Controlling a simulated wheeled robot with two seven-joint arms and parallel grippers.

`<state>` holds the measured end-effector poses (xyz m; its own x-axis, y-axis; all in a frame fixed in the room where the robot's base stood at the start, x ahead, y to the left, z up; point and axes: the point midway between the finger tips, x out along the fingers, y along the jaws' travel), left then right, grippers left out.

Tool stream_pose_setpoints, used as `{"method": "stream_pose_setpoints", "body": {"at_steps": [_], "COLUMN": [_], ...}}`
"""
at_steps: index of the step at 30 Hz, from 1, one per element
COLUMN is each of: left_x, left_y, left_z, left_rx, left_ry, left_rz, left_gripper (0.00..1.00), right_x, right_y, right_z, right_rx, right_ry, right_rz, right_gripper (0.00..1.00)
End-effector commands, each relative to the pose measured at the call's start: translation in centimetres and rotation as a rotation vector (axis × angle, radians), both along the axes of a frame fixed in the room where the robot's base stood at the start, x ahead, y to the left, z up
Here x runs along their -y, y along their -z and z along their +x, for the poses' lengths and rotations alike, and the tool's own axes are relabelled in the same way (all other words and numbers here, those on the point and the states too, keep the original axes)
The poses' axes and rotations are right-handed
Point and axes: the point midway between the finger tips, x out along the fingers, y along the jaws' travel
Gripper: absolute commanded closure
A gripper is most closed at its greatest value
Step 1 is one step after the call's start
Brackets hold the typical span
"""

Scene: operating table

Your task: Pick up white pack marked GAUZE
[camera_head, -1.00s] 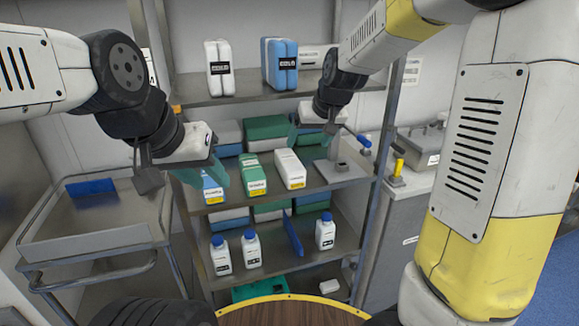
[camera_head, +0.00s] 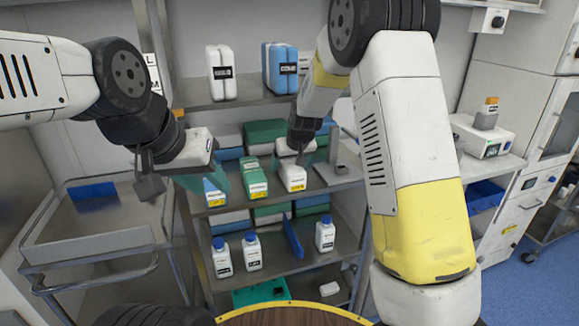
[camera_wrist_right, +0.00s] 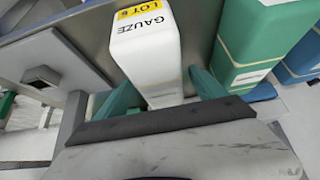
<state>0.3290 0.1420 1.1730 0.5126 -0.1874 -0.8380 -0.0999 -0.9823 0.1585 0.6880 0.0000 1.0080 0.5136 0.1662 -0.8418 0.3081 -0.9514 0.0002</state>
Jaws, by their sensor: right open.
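The white pack marked GAUZE (camera_head: 292,178) stands on the middle shelf, right of a green-and-white pack. In the right wrist view the pack (camera_wrist_right: 146,48) shows its yellow LOT label and reaches in between my green fingers. My right gripper (camera_wrist_right: 163,86) is open, one finger on each side of the pack; contact cannot be told. In the head view the right gripper (camera_head: 296,150) is at the pack's rear top, its fingers mostly hidden. My left gripper (camera_head: 203,183) looks open, at the shelf's left end beside a blue-and-white pack (camera_head: 214,191).
The green pack (camera_head: 255,181) stands close on the left of the gauze. A metal stand (camera_head: 340,172) is on its right. White bottles (camera_head: 252,251) and a blue divider (camera_head: 292,238) are below. Packs (camera_head: 280,68) stand on the upper shelf. A cart (camera_head: 95,235) is at left.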

Motion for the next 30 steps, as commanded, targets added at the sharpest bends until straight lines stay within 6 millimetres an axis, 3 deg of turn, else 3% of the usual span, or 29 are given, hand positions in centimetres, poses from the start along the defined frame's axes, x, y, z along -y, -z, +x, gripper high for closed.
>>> {"method": "stream_pose_setpoints", "body": {"at_steps": [7, 19, 30], "left_x": [0.00, 0.00, 0.00], "left_y": [0.00, 0.00, 0.00], "left_z": [0.00, 0.00, 0.00], "left_rx": [0.000, 0.000, 0.000], "left_ry": [0.000, 0.000, 0.000], "left_rz": [0.000, 0.000, 0.000], "left_gripper": [0.64, 0.64, 0.64], "right_x": [-0.07, -0.06, -0.11], "right_y": [0.10, 0.08, -0.52], "right_z": [0.09, 0.07, 0.13], "right_rx": [0.001, 0.000, 0.003], "right_ry": [-0.001, -0.001, -0.001], "right_rz": [0.001, 0.000, 0.001], "right_gripper": [0.22, 0.99, 0.99]}}
